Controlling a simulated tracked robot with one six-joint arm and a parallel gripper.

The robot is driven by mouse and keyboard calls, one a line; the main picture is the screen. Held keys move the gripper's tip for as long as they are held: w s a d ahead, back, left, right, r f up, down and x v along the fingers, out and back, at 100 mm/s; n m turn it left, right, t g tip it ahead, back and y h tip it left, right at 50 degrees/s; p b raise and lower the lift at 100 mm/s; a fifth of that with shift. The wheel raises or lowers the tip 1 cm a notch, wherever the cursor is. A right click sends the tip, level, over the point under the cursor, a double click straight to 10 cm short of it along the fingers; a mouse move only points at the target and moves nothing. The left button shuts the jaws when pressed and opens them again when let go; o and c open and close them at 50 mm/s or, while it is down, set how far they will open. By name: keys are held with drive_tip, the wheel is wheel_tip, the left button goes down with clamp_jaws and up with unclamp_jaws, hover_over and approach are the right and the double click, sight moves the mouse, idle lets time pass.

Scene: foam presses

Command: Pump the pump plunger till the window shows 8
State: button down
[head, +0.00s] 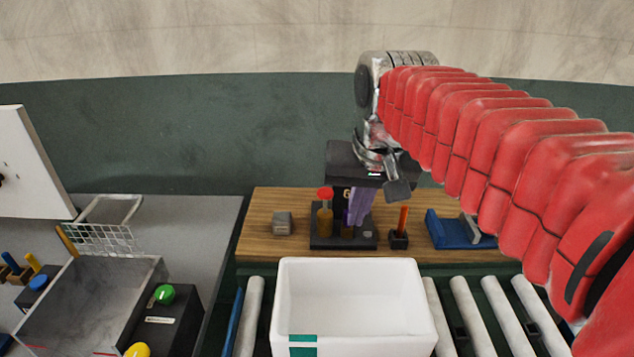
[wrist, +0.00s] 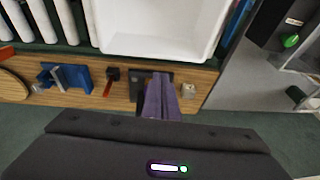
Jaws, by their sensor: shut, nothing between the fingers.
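A dark stand (head: 318,241) sits on the wooden bench. On its left is an amber cylinder with a red cap (head: 325,194), which looks like the pump plunger. Beside it, a dark upright bears a pale character (head: 347,194), possibly a 6, partly covered by my gripper. My gripper (head: 353,221) has a black body and purple fingers, shut and empty. The fingers point down in front of the stand, right of the red cap; contact cannot be told. In the wrist view the shut fingers (wrist: 159,78) cover much of the stand (wrist: 139,75), and the red cap is hidden.
A grey block (head: 282,222) lies left of the stand. A red-orange handle (head: 402,220) and a blue fixture (head: 447,231) stand to the right. A white box (head: 352,270) sits on rollers in front. A grey bin and buttons are at left.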

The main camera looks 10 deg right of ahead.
drive_tip(key=w+f+m+g, duration=0.1)
drive_tip(key=w+m+g, duration=0.3)
drive_tip(key=w, duration=2)
drive_tip(key=shift+w+d+f+m+g+y, duration=0.2)
drive_tip(key=shift+d+m+g+y, duration=0.1)
drive_tip(key=shift+m, duration=0.3)
hover_over(326, 190)
drive_tip(key=shift+w+d+f, duration=0.1)
drive_tip(key=shift+f, duration=1.3)
drive_tip(key=shift+w+d+f, duration=0.1)
drive_tip(key=shift+f, duration=2)
